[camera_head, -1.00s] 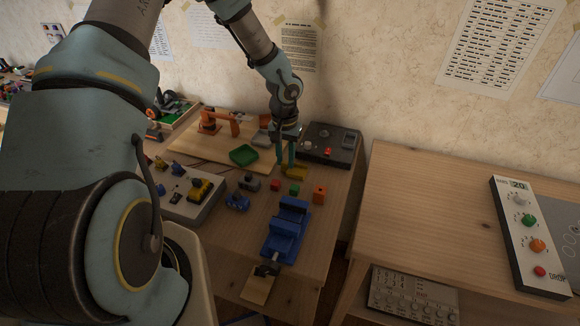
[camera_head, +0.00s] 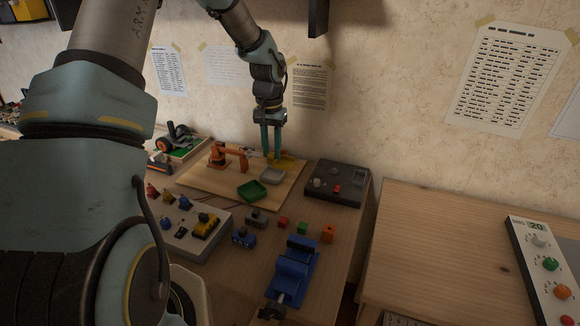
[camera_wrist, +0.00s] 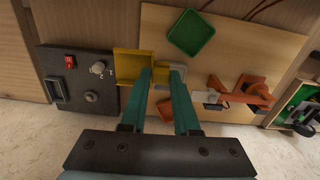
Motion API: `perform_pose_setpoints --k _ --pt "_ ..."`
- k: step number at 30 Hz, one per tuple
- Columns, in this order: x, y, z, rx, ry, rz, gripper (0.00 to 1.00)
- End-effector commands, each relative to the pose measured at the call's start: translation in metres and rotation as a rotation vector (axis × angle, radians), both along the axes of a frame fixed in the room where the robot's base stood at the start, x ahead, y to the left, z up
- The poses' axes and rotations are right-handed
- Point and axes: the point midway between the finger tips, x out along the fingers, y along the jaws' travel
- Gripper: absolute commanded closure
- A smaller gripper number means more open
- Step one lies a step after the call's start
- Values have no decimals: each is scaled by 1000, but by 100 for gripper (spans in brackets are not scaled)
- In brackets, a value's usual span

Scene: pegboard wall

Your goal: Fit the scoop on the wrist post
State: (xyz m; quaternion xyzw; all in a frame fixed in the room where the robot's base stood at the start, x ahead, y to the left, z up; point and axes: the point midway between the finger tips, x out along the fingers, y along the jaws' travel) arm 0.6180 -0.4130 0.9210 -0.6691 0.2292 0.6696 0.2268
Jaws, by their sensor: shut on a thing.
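My gripper (camera_head: 272,156) is shut on the yellow scoop (camera_head: 287,161), with its fingers pointing down over the back right of the wooden board. In the wrist view the scoop (camera_wrist: 130,67) is an open yellow tray shape at the left fingertip, and my gripper (camera_wrist: 162,76) hides part of it. The small orange model arm (camera_head: 222,156) stands on the board left of my gripper; it also shows in the wrist view (camera_wrist: 252,92), to the right of the fingers. I cannot clearly make out its wrist post.
A green tray (camera_head: 250,191) and a grey tray (camera_head: 271,175) sit on the wooden board (camera_head: 203,183). A dark control box (camera_head: 335,187) stands to the right. Small blocks and a blue vise (camera_head: 293,272) are in front. The wall is close behind.

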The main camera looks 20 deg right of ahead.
Motion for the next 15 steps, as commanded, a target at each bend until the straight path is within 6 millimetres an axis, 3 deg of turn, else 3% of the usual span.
perform_pose_setpoints --k 1,6,9,15 --pt "21 8 8 -1 -7 8 100" --pt "75 30 33 -1 -5 -4 100" --pt "96 38 46 -2 -2 -19 100" --pt "114 45 58 -3 2 -42 100"
